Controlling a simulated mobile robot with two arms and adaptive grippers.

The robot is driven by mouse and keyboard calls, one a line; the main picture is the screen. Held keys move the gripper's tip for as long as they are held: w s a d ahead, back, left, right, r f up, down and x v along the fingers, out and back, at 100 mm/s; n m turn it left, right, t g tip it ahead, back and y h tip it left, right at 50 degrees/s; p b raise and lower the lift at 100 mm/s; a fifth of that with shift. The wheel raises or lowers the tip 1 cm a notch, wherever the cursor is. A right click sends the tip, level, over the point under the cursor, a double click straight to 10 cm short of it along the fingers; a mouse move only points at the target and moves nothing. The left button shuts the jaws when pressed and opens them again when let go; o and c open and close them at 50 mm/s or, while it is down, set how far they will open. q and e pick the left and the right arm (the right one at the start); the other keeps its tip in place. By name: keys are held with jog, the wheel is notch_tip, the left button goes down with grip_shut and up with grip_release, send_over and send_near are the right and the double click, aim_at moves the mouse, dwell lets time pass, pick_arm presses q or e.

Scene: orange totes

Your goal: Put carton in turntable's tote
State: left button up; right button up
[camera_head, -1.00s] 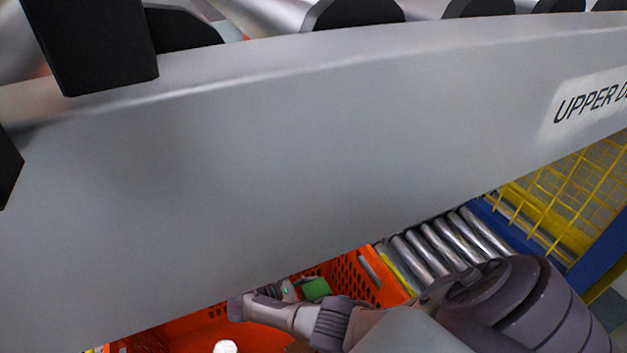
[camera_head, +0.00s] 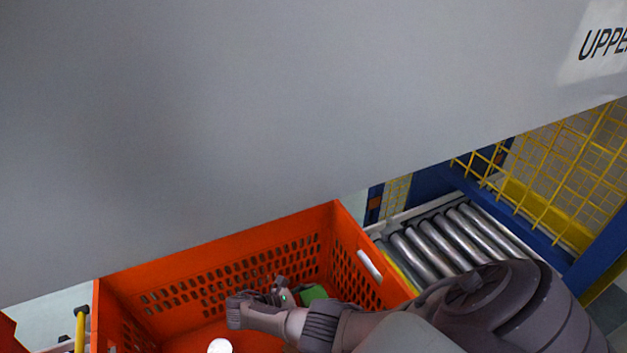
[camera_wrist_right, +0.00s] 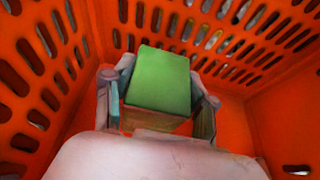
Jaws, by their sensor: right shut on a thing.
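An orange tote (camera_head: 215,262) with slotted walls stands below the grey beam in the head view. My right gripper (camera_head: 283,295) reaches down inside it from the right. In the right wrist view, my right gripper (camera_wrist_right: 160,100) has its fingers on either side of a carton (camera_wrist_right: 160,80) with a green top and brown sides, and is shut on it. The carton also shows as a small green patch in the head view (camera_head: 314,293). The tote walls (camera_wrist_right: 245,40) surround it in the wrist view. Whether the carton touches the tote floor cannot be told. My left gripper is not in view.
A white round object (camera_head: 220,346) shows at the bottom of the head view. A roller conveyor (camera_head: 450,238) lies right of the tote, with a yellow mesh fence (camera_head: 570,165) behind. A large grey beam (camera_head: 250,120) labelled "UPPER" spans above.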

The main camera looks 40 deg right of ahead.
jog(key=o, duration=1.4)
jog(key=shift+r+p, duration=0.55)
jog(key=shift+r, duration=0.05)
jog(key=v, duration=1.2)
jog(key=shift+b, duration=0.4)
jog(key=shift+s+r, duration=0.1)
